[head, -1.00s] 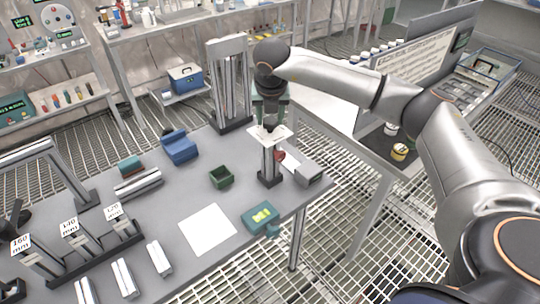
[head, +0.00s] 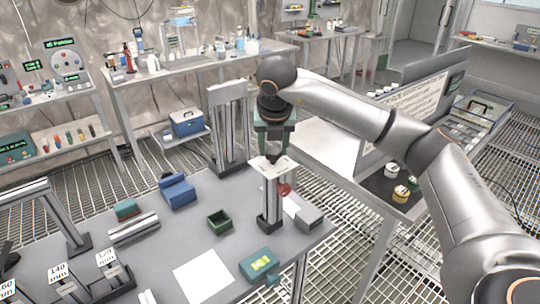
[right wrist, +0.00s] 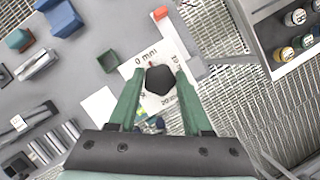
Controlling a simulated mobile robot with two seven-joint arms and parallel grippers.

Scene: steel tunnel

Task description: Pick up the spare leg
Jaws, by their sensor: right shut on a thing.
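In the head view a silver upright (head: 270,197) with a dark base stands below the gripper. A white plate (head: 264,163) lettered in mm lies at its top, just under the fingers. My left gripper is not in view.
A small green bin (head: 220,221), a grey box (head: 309,217), a teal box (head: 259,265) and a white sheet (head: 203,277) lie close by. A tall profile rack (head: 229,125) stands behind. Labelled stands (head: 106,262) are at front left. The table edge is just right.

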